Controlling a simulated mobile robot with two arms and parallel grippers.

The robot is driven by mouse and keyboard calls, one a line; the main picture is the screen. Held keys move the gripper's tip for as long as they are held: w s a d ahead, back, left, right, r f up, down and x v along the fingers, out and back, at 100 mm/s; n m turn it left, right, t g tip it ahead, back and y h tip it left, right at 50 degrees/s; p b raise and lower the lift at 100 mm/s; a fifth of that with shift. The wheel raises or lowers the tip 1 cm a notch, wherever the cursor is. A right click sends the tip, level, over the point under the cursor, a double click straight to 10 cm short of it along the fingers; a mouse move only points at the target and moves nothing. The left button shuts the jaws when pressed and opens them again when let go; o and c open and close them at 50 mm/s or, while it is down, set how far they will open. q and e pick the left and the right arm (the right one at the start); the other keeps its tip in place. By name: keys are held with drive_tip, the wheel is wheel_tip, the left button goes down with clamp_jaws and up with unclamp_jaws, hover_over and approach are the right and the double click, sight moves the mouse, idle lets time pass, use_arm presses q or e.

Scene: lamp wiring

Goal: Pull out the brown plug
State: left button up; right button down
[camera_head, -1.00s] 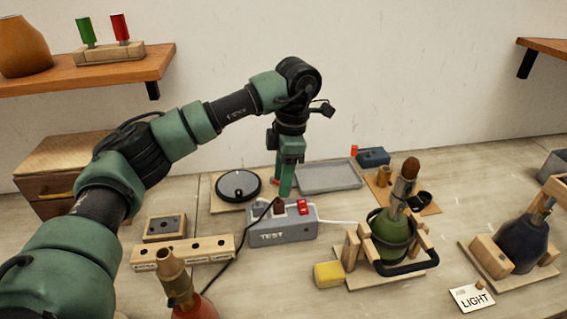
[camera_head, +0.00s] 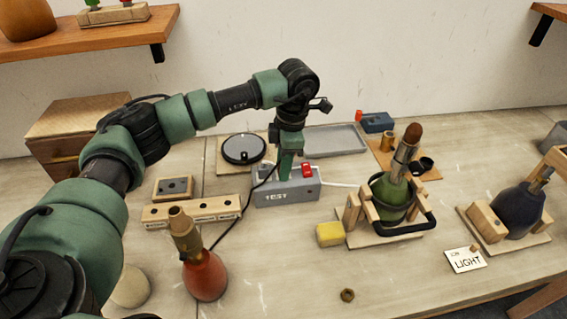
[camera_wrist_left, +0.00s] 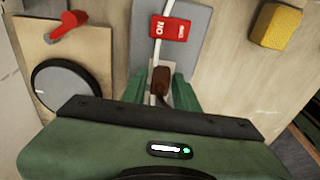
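The brown plug (camera_wrist_left: 161,80) sits in the grey TEST socket box (camera_head: 287,192), beside a red switch (camera_head: 307,171). In the head view my left gripper's fingers largely hide the plug. My left gripper (camera_head: 284,175) points down at the box from above. In the left wrist view its two green fingers (camera_wrist_left: 161,90) stand on either side of the plug, with a narrow gap showing, so they look open around it. A dark cord runs from the box toward the red bottle-shaped lamp base (camera_head: 204,276). My right gripper is not in view.
A black round disc (camera_head: 244,148) and a grey tray (camera_head: 335,140) lie behind the box. A wooden strip (camera_head: 191,211) is at its left. A yellow block (camera_head: 330,234) and a green lamp base in a wooden stand (camera_head: 392,200) are to the right.

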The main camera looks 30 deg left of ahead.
use_arm(q)
clamp_jaws()
drive_tip(key=shift+r+p, duration=0.35)
drive_tip(key=shift+r, duration=0.3)
idle(0.4)
drive_tip(key=shift+r+p, duration=1.1)
drive_tip(key=shift+r, duration=1.05)
